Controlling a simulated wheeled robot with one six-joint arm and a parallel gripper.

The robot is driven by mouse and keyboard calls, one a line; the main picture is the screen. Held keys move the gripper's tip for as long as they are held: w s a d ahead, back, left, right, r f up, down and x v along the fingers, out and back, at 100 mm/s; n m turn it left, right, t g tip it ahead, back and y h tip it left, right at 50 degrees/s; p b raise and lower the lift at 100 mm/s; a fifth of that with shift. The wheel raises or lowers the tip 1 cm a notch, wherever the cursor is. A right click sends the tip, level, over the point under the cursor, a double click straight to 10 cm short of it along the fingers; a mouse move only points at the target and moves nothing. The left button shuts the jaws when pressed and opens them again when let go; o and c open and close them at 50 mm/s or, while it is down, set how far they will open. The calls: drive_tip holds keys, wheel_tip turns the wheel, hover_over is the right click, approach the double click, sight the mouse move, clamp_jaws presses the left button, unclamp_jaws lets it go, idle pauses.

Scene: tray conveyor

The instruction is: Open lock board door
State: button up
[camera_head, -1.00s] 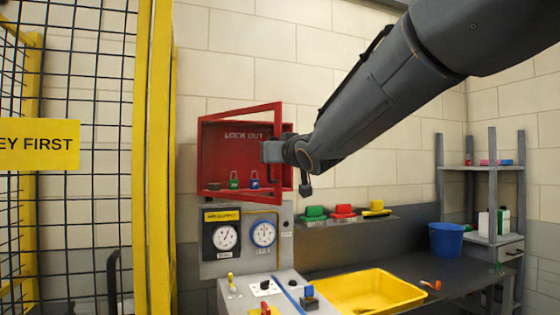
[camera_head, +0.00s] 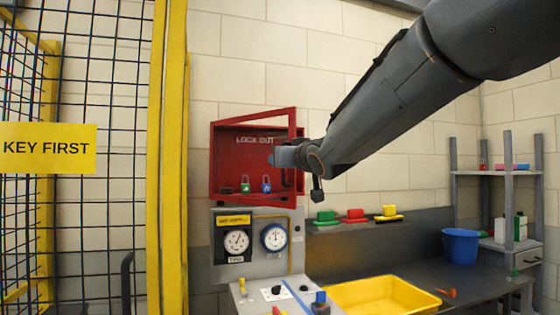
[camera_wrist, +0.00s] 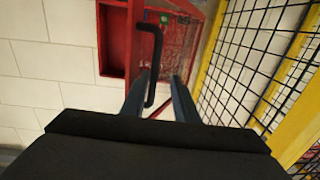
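The red lock board (camera_head: 228,192) hangs on the wall in the head view, with "LOCK OUT" lettering inside. Its red-framed door (camera_head: 292,122) stands ajar, its right edge swung out toward me. A green padlock (camera_head: 245,187) and a blue padlock (camera_head: 266,187) show inside. My gripper (camera_head: 276,157) is at the door's right side. In the wrist view a black bar handle (camera_wrist: 151,62) runs down between the two fingers of my gripper (camera_wrist: 160,88). The fingers stand apart, with a gap at the right of the handle. Whether the left finger touches it I cannot tell.
A yellow post (camera_head: 172,150) and mesh fence stand left of the board. A gauge panel (camera_head: 258,269) and a control console sit below it. A yellow tray (camera_head: 385,293) and a blue bucket (camera_head: 460,246) are on the bench at right.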

drive_tip(key=b+v, duration=0.1)
drive_tip(key=v, duration=0.6)
drive_tip(key=shift+s, duration=0.3)
drive_tip(key=shift+d, duration=0.1)
drive_tip(key=shift+c, duration=1.3)
drive_tip(key=w+n+g+y, duration=0.1)
drive_tip(key=w, duration=0.2)
drive_tip(key=w+a+r+n+g+y+p, duration=0.1)
drive_tip(key=w+y, duration=0.1)
drive_tip(key=w+a+r+n+g+y, duration=0.1)
drive_tip(key=w+y, duration=0.1)
drive_tip(key=w, duration=0.1)
drive_tip(key=shift+w+a+r+n+p, duration=0.1)
drive_tip(key=shift+w+a+n+p, duration=0.15)
drive_tip(key=shift+w+n+p, duration=0.15)
clamp_jaws()
